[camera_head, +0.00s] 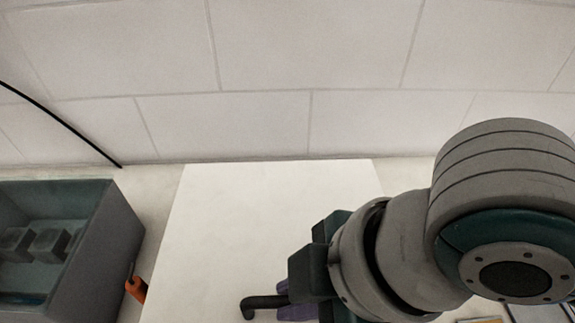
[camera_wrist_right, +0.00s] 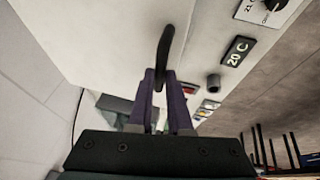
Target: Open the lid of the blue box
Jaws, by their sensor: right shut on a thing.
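My right gripper (camera_head: 284,301) has purple fingers and is at the bottom middle of the head view. In the right wrist view the gripper (camera_wrist_right: 161,80) is shut on a curved black handle (camera_wrist_right: 165,42). The handle (camera_head: 258,302) also shows in the head view, by the fingers. The handle is at a white box (camera_head: 250,215) with a flat white top; where it joins the box is hard to make out. I see no clearly blue box with a lid. My left gripper is out of view.
An open grey-teal bin (camera_head: 110,225) with grey blocks stands at the left. An orange-handled item (camera_head: 136,288) lies beside it. The white box's front has a "20 C" display (camera_wrist_right: 236,51) and a knob (camera_wrist_right: 271,4). A pale tiled wall (camera_head: 260,50) is behind.

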